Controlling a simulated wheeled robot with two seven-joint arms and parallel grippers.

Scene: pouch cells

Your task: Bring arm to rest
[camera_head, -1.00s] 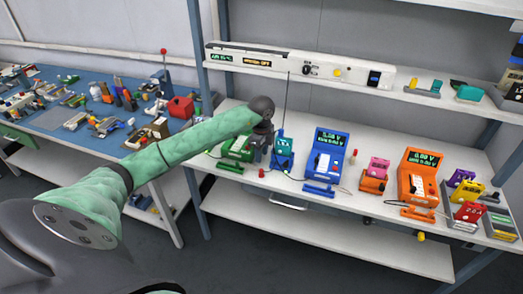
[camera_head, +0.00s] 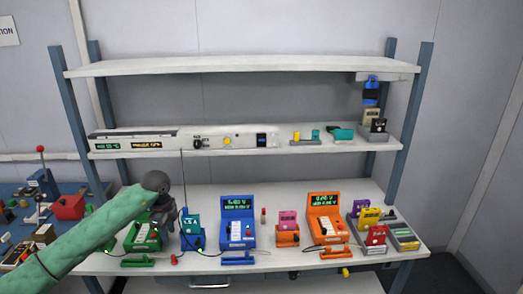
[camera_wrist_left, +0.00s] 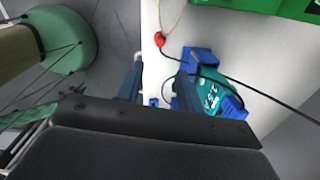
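My left arm (camera_head: 90,240), in a green sleeve, comes in from the lower left in the head view. Its dark wrist ends in the left gripper (camera_head: 168,218), over the bench between the green meter (camera_head: 142,236) and the teal device in a blue stand (camera_head: 192,228). In the left wrist view my left gripper (camera_wrist_left: 158,92) has its two fingers apart with only white bench top between them. The teal device (camera_wrist_left: 212,92) is close beside the right-hand finger; I cannot tell whether they touch. My right gripper is in neither current view.
The bench (camera_head: 290,262) also holds a blue meter (camera_head: 238,220), an orange meter (camera_head: 327,222) and small coloured devices. An upper shelf (camera_head: 270,146) carries a long white instrument (camera_head: 225,140). A thin cable (camera_wrist_left: 255,97) crosses near the teal device. A blue side table (camera_head: 15,190) stands at left.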

